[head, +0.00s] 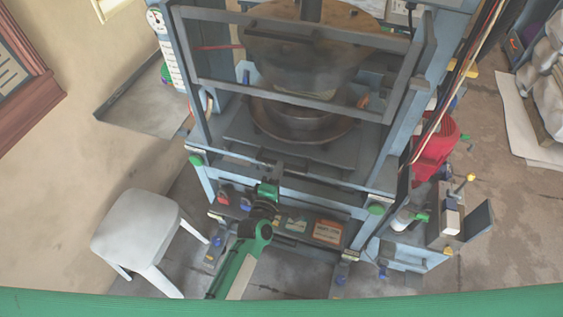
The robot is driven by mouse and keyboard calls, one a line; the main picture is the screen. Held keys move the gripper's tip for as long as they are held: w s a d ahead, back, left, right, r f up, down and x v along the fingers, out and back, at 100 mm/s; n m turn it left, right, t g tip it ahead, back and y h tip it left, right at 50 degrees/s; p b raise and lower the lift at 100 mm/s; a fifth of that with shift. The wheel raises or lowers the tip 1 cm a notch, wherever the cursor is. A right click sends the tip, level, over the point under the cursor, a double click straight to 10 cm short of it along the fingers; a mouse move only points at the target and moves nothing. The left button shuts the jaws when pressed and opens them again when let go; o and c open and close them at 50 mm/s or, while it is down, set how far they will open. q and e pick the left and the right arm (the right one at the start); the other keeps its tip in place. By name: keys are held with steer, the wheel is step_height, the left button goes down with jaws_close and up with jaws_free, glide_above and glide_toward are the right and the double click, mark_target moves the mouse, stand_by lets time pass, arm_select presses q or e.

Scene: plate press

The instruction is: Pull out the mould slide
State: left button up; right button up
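The press (202,100) stands in the middle of the head view, with a blue-grey frame. Inside it a round metal mould (300,120) sits on the flat dark mould slide (242,137), low between the posts. A raised framed guard (290,92) is in front of the upper part. My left gripper (278,168) is at the front edge of the slide, near its middle. The gripper is small and dark here, so I cannot tell whether it is open, shut or touching the slide. My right gripper does not show.
A white stool (138,228) stands left of the press. A side box with levers (462,215) and a red object (436,150) are at the right. A grey tray (145,105) is at the left wall. Floor shows between the stool and the press.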

arm_select(q)
steer(key=shift+x, duration=1.6)
jaws_close()
steer(key=p+v, duration=0.4)
steer(key=v, duration=3)
